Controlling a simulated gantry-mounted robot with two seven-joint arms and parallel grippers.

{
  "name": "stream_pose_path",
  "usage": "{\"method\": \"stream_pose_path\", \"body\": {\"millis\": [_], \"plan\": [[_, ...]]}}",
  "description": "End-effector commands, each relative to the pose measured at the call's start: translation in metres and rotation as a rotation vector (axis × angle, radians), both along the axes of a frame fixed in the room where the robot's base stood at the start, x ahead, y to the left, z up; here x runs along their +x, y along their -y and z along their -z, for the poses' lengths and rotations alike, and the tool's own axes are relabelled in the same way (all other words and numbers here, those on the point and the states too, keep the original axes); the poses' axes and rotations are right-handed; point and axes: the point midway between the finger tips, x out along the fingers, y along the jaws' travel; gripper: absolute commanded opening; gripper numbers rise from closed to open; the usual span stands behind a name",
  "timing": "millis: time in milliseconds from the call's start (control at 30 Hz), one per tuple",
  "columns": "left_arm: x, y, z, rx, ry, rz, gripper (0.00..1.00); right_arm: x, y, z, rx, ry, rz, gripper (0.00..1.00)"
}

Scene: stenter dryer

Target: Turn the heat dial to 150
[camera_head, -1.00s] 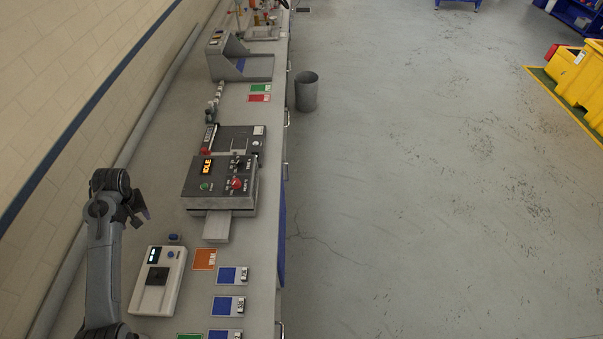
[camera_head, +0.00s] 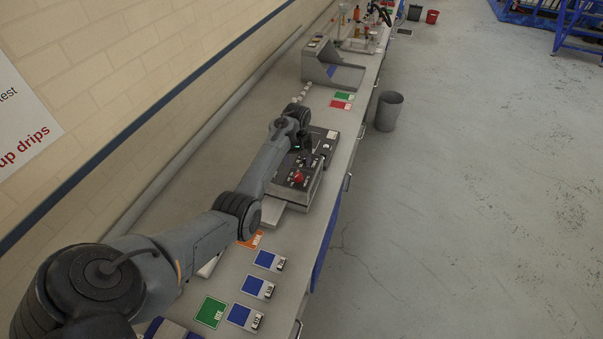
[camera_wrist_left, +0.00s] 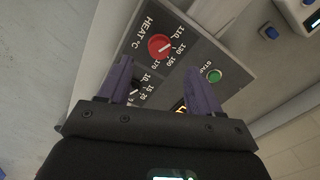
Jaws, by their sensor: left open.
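The grey dryer control box (camera_head: 318,186) stands on the bench in the head view. Its red heat dial (camera_head: 299,177) also shows in the left wrist view (camera_wrist_left: 160,46), beside the printed numbers 110, 130, 150 and 170. The dial has a pale pointer mark; I cannot tell exactly which number it points to. My left gripper (camera_head: 308,157) hangs over the box, partly hidden by its arm. In the left wrist view its purple fingers (camera_wrist_left: 165,68) are open and empty, with the heat dial ahead of the gap, apart from the fingers. My right gripper is not in view.
A black time dial (camera_wrist_left: 135,93) lies near the left finger, and a green start button (camera_wrist_left: 214,76) beyond the right finger. Blue cards (camera_head: 258,287) lie on the near bench. A grey bin (camera_head: 389,111) stands on the floor at the right.

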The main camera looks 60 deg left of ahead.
Motion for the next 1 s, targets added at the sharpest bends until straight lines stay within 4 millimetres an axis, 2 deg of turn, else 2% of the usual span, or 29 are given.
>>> {"method": "stream_pose_path", "body": {"millis": [200,400,600,867,1000], "plan": [[-0.001,0.000,0.036,-0.001,-0.003,0.002,0.64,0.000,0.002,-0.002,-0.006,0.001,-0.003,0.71],[0.000,0.000,0.059,0.000,-0.001,0.001,0.64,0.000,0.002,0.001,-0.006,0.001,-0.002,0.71],[0.000,0.000,0.068,0.001,0.000,0.001,0.64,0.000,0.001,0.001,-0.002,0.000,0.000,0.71],[0.000,0.000,0.069,0.002,0.001,0.001,0.64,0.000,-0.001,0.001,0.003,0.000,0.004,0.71],[0.000,0.000,0.069,0.002,0.001,0.001,0.46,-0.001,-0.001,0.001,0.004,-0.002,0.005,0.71]]}}
